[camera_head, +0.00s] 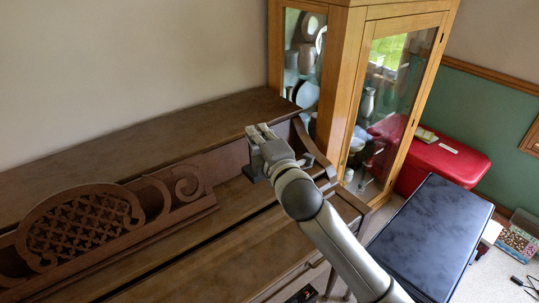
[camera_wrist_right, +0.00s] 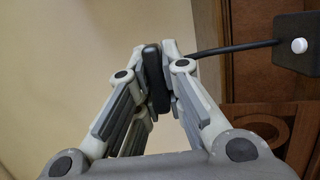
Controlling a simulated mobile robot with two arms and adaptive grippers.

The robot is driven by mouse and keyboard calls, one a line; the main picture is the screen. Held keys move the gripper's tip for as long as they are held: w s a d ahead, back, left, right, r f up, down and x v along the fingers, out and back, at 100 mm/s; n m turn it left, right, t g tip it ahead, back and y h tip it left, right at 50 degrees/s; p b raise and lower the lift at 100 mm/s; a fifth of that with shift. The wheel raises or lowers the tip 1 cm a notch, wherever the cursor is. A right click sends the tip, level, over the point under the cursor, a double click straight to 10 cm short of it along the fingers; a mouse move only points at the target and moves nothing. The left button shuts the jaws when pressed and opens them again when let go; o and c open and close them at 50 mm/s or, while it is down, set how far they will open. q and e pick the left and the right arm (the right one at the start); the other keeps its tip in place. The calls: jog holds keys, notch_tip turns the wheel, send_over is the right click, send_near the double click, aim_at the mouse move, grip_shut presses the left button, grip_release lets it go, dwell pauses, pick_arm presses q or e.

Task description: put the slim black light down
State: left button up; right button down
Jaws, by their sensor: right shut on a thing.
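My right gripper (camera_head: 262,131) is over the piano's right end, near its top edge. In the right wrist view its fingers (camera_wrist_right: 156,65) are shut on the slim black light (camera_wrist_right: 154,82), gripping its dark bar. A thin black neck runs from there to the right, to a dark flat base (camera_wrist_right: 292,62) with a white button. The base shows against the brown wood; I cannot tell whether it touches it. In the head view my gripper and arm hide most of the light. My left gripper is in neither view.
The upright piano (camera_head: 110,155) has a bare top and a carved music stand (camera_head: 85,225) at left. A glass-fronted wooden cabinet (camera_head: 348,95) stands close behind the gripper. A black padded bench (camera_head: 430,240) and a red case (camera_head: 445,160) are at right.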

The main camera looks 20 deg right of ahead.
jog(key=w+d+f, duration=0.3)
jog(key=w+f, duration=0.1)
jog(key=f, duration=0.5)
jog(key=shift+d, duration=0.15)
jog(key=shift+f, duration=0.15)
jog(key=c, duration=1.5)
grip_release()
jog(key=shift+c, duration=0.2)
